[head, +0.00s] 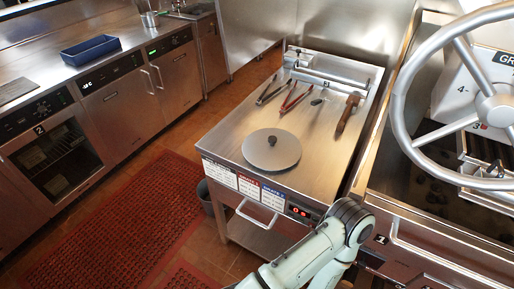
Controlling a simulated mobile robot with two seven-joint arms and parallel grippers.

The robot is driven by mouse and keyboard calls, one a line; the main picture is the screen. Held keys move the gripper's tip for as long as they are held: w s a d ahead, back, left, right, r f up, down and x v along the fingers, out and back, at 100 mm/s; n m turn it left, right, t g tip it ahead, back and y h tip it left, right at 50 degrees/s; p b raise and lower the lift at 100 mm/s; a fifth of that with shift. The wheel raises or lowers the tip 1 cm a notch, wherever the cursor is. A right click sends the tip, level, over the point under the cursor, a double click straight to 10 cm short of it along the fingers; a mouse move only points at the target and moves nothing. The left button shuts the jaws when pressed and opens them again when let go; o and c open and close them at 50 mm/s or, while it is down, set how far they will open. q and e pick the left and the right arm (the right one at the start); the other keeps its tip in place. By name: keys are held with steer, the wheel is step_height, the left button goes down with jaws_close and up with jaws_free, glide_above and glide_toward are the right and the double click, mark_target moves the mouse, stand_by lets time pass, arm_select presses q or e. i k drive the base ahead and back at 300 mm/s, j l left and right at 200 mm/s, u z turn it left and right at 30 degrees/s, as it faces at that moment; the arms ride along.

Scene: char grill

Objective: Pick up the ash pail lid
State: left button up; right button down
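A round, flat grey metal lid (271,157) with a small black knob lies on the steel worktop, near its front edge. I take it to be the ash pail lid. Nothing touches it from above. Part of one of my arms shows at the bottom centre, bent near the worktop's front right corner. Neither of my grippers is in view.
The steel worktop (225,141) also holds two pairs of tongs, red-handled (294,98) and dark (267,97), and a brown-handled tool (347,115). A dark pail (206,197) stands beside it. A grill with a large handwheel (420,138) is at right. Red mats cover the floor at left.

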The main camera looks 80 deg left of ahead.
mark_target(271, 149)
steer(key=u, duration=2.65)
